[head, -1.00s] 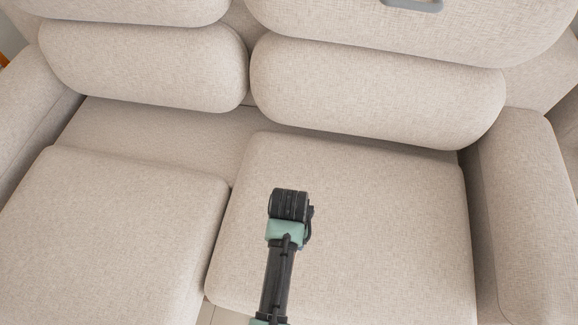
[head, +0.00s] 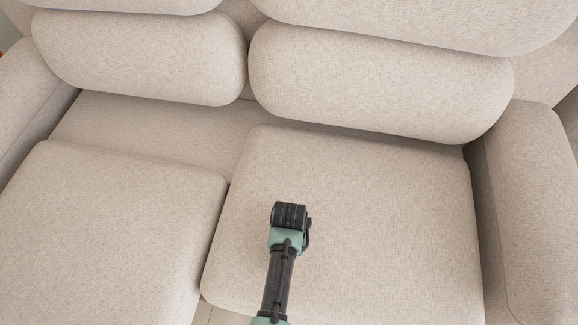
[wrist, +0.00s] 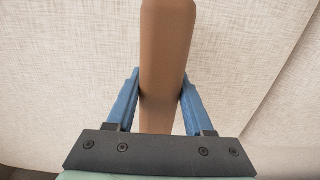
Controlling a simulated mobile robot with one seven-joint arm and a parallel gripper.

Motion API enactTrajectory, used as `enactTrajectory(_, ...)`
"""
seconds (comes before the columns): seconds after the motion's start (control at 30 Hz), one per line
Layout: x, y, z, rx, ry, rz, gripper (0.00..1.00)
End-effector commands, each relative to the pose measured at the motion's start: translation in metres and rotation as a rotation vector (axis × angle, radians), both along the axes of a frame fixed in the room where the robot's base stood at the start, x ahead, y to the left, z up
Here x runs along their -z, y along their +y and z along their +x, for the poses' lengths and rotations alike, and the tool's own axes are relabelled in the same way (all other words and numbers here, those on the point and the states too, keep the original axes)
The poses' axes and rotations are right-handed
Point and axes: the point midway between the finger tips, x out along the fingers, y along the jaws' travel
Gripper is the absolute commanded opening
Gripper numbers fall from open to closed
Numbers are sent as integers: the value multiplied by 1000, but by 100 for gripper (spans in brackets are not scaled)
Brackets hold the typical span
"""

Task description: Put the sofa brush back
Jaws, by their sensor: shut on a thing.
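In the wrist view, my gripper (wrist: 159,98) has its two blue fingers closed on the brown handle of the sofa brush (wrist: 168,45). The handle is smooth and rounded at its top end. It runs up and down the picture between the fingers, with the pale sofa fabric behind it. Bristles do not show. In the head view, my arm reaches up from the bottom over the right seat cushion (head: 390,230), and neither the gripper fingers nor the brush can be seen there.
The beige sofa fills the head view. The left seat cushion (head: 110,230) is bare. Two rounded back cushions (head: 140,55) and (head: 380,80) stand behind, and a right armrest (head: 535,200) rises at the side.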

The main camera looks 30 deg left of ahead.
Motion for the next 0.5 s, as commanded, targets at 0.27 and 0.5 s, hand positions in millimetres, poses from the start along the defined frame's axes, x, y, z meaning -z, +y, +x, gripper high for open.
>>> enactTrajectory(0.27, 2, 0, 0, 0, 1, 0, 82)
enactTrajectory(0.5, 1, 0, 0, 0, 1, 0, 82)
